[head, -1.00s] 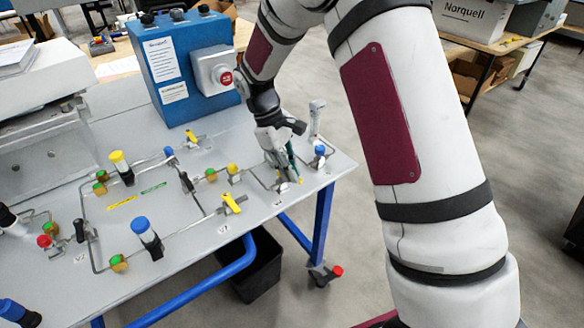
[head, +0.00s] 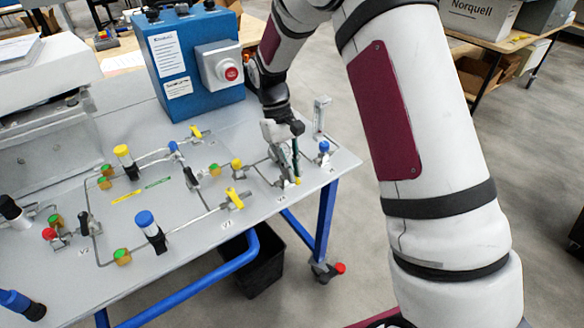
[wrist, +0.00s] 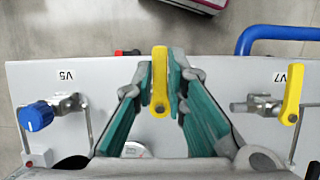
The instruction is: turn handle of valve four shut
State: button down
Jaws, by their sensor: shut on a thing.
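My gripper (wrist: 160,78) is shut on a yellow lever handle (wrist: 159,98), which stands upright in the wrist picture between the teal finger pads. In the head view my gripper (head: 291,174) reaches down to the bench's right part, and only a small bit of the yellow handle (head: 298,181) shows below the fingers. The valve body under the handle is mostly hidden by the fingers, and I cannot read its number in the wrist view.
A blue-knobbed valve (wrist: 36,116) is left of my gripper and another yellow lever (wrist: 292,94) right. The blue box (head: 185,60) with a red button (head: 231,73) stands behind. Pipes and several fittings cover the bench (head: 190,262). The bench's front edge is close.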

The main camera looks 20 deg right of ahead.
jog(key=c, duration=1.6)
grip_release()
jog(key=shift+r, duration=0.1)
jog(key=v, duration=1.1)
jog(key=shift+r, duration=0.4)
jog(key=shift+w, duration=0.1)
